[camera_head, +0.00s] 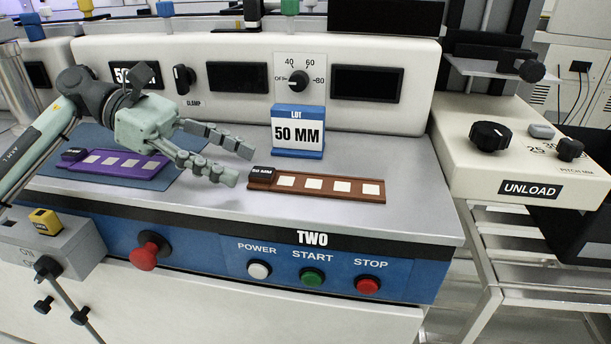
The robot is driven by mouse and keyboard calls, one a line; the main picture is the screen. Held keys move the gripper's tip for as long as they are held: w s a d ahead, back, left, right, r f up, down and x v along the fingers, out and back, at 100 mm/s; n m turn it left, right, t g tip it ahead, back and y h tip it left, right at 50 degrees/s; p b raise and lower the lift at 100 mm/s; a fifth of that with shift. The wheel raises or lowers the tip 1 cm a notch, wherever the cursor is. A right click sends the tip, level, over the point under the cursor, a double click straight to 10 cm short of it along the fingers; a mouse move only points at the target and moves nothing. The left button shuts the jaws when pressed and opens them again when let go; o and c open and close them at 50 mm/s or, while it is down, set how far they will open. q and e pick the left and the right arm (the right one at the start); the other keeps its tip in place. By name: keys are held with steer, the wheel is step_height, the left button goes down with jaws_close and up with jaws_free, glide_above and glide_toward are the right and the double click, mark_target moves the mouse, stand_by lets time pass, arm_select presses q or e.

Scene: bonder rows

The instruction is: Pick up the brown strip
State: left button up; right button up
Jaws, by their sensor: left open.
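The brown strip (328,187) lies flat on the metal worktop of the machine marked TWO. It carries several pale squares, and a black tag reading 50 MM is at its left end. My left gripper (245,164) comes in from the left and is open, with its fingers apart and empty. Its fingertips are just left of and above the strip's tagged left end. I cannot tell whether they touch it; a small gap seems to show. My right gripper is not in view.
A purple strip (128,163) lies on a blue mat (150,183) beneath my left arm. A blue LOT 50 MM sign (298,151) stands behind the brown strip. Buttons and a red knob (145,255) line the front panel. An UNLOAD unit (535,165) stands right.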

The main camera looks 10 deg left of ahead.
mark_target(259, 171)
arm_select(q)
steer(key=shift+x, duration=1.55)
steer(key=shift+w, duration=0.1)
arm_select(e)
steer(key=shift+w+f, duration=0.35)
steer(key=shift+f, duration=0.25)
arm_select(q)
steer(key=shift+c, duration=0.6)
jaws_close()
steer(key=shift+r, duration=0.1)
